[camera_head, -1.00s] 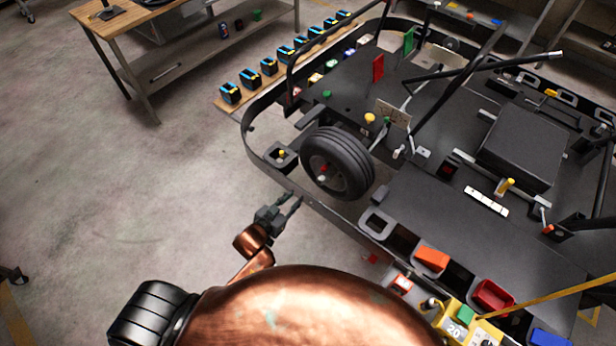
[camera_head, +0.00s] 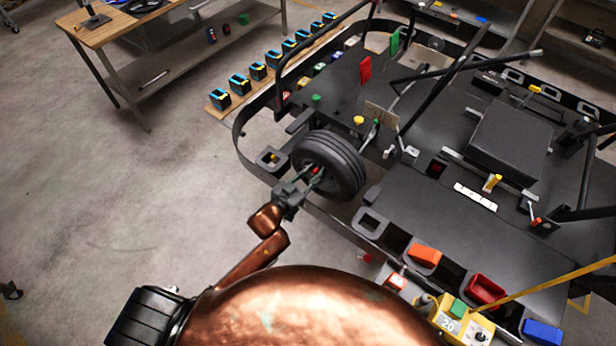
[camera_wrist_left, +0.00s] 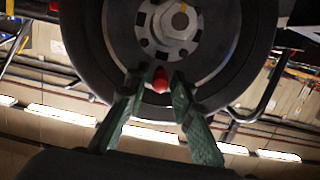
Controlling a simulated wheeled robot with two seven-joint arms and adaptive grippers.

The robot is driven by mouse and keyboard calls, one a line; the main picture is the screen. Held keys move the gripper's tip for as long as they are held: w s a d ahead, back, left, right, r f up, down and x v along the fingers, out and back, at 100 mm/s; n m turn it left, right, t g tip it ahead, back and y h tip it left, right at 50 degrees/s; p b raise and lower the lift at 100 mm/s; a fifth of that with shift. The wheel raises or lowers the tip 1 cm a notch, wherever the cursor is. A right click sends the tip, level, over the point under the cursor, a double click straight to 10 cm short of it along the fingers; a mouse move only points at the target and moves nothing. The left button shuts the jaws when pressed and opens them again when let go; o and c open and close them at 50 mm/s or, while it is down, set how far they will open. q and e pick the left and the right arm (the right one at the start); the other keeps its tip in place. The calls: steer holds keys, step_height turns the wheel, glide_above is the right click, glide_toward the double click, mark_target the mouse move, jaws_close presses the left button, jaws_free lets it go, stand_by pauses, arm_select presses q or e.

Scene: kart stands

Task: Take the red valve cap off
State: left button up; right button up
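The red valve cap (camera_wrist_left: 160,81) sits low on the wheel's rim, below the hub. In the head view the red cap (camera_head: 315,170) is a small spot at the wheel's face. The wheel has a black tire (camera_head: 342,160) and is mounted at the kart's near left corner. My left gripper (camera_head: 312,180) reaches up to the wheel face. In the left wrist view its two green-grey fingers (camera_wrist_left: 157,80) are apart, one on each side of the cap, with small gaps showing. My right gripper is in neither current view.
The dark kart bumper (camera_head: 238,130) curves around the wheel. Several black-and-blue boxes (camera_head: 239,84) line a wooden board at the back. A yellow box (camera_head: 462,322) and an orange bin (camera_head: 424,256) are at the right front. The floor at the left is clear.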

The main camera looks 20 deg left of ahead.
arm_select(q)
steer(key=shift+w+d, duration=0.1)
steer(key=shift+w, duration=0.2)
steer(key=shift+c, duration=0.4)
jaws_close()
steer(key=shift+c, duration=1.8)
jaws_free()
jaws_close()
steer(key=shift+s, duration=0.2)
steer(key=shift+s+p, duration=0.2)
steer(key=shift+p, duration=0.15)
steer(key=shift+p+v, duration=0.45)
steer(key=shift+v, duration=0.35)
